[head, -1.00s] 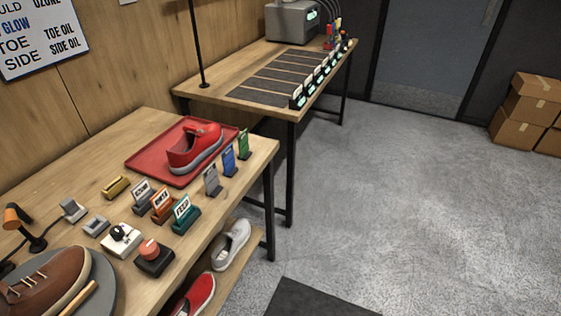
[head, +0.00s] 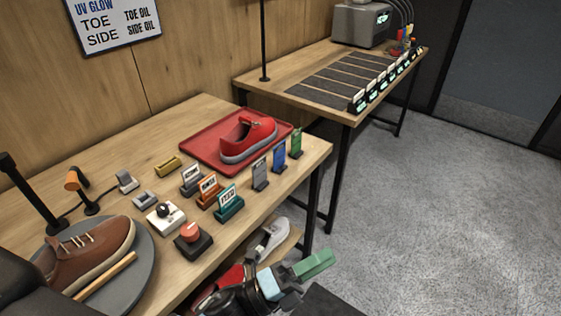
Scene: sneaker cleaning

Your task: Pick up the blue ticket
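The blue ticket (head: 279,158) stands upright in a small dark holder near the right edge of the nearer table, between a grey ticket (head: 260,172) and a green ticket (head: 296,142).
A red sneaker (head: 248,138) sits on a red tray (head: 196,150) behind the tickets. Label cards (head: 228,200), a red-topped button (head: 190,238) and a brown shoe (head: 88,255) on a turntable (head: 140,268) share the table. More shoes lie on a lower shelf.

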